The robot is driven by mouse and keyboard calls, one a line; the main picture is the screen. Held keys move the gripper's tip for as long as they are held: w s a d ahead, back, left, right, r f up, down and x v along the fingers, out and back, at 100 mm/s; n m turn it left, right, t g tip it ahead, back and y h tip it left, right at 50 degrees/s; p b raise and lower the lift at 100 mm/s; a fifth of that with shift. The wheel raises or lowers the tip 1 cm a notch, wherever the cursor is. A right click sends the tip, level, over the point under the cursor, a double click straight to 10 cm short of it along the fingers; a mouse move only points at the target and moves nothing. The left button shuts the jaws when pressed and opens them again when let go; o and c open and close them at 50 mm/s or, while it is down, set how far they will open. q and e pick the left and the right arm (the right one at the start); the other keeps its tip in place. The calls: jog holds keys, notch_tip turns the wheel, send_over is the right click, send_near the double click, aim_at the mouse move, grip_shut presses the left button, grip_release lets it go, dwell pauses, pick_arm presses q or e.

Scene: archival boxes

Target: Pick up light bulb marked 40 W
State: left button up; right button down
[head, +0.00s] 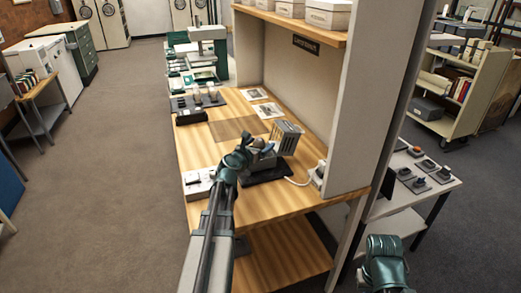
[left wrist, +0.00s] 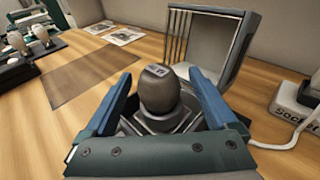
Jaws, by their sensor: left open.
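A rounded dark grey-brown bulb (left wrist: 158,92) stands upright in a grey stepped holder (left wrist: 150,122) on the wooden bench. A small pale label is on its top; I cannot read its wording. My left gripper (head: 249,151) reaches over the bench to this bulb. In the left wrist view its blue fingers stand open, one on each side of the bulb, with a gap visible. The bulb's lower part is partly hidden by the gripper body. More bulbs (left wrist: 40,34) stand on a dark rack at the left.
A grey barred housing (left wrist: 208,42) stands close behind the bulb. A white socket box (left wrist: 296,108) with a cord is to the right. A white box (head: 198,183) sits near the bench's left edge. A brown mat (head: 238,128) and photo prints (head: 268,110) lie beyond.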

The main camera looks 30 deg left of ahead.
pick_arm(q)
jog(key=x, duration=0.2)
jog(key=shift+w+a+f, duration=0.15)
jog(key=shift+w+a, duration=0.05)
jog(key=shift+w, duration=0.05)
jog(key=shift+w+d, duration=0.1)
jog(key=shift+w, duration=0.05)
jog(key=shift+c, duration=0.2)
jog(key=c, duration=1.4)
jog(key=shift+r, duration=0.25)
